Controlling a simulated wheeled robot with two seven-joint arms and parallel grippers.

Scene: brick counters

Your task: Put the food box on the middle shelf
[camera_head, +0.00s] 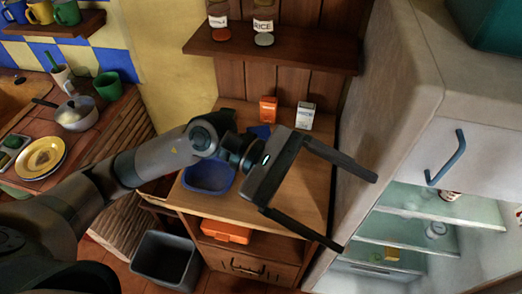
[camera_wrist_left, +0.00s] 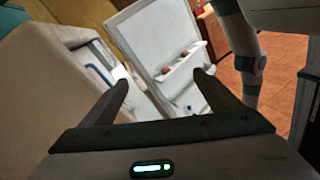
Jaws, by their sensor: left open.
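The arm partly hides the blue box. The open fridge has glass shelves, among them a middle one (camera_head: 400,260). The left wrist view shows the fingers (camera_wrist_left: 161,78) apart with nothing between them. My right gripper is not in view.
The fridge's open door (camera_wrist_left: 165,45) with a rack shows in the wrist view. The fridge side (camera_head: 385,110) stands close right of the cabinet top (camera_head: 310,165). A grey bin (camera_head: 165,262) is on the floor. Small cartons (camera_head: 305,115) stand at the wall.

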